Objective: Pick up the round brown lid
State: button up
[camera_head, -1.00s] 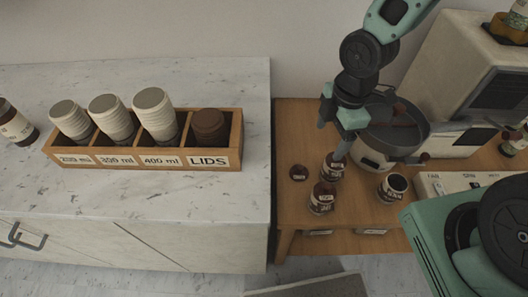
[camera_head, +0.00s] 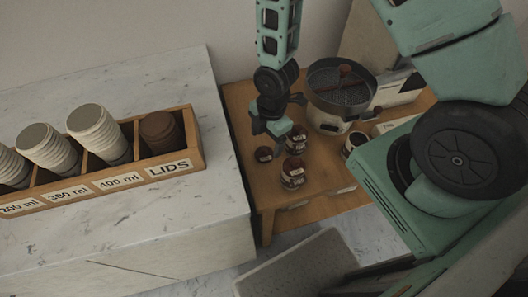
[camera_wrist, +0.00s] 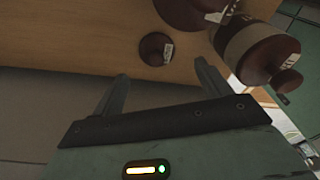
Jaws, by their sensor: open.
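A small round dark-brown lid (camera_head: 263,154) with a pale label lies on the wooden table, left of the jars. In the wrist view the lid (camera_wrist: 154,48) is ahead of my fingertips, roughly between their lines, with clear space around it. My gripper (camera_wrist: 161,70) is open and empty. In the head view my gripper (camera_head: 270,127) hangs above the table, close to the lid and the back jar. Brown lids (camera_head: 161,132) are also stacked in the LIDS compartment of the wooden box (camera_head: 178,167).
Two brown labelled jars (camera_head: 292,173) (camera_head: 296,140) stand just right of the lid; one shows large at the right in the wrist view (camera_wrist: 252,45). A machine with a round pan (camera_head: 341,88) stands behind. The marble counter (camera_head: 215,185) borders the table at left.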

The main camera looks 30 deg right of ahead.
aim_at(264, 149)
jog(key=shift+w+a+f+p, duration=0.15)
jog(key=shift+f+p, duration=0.2)
jog(key=shift+f, duration=1.05)
jog(key=shift+a+f+p, duration=0.15)
jog(key=shift+f+p, duration=0.15)
jog(key=shift+f, duration=1.05)
jog(key=c, duration=1.1)
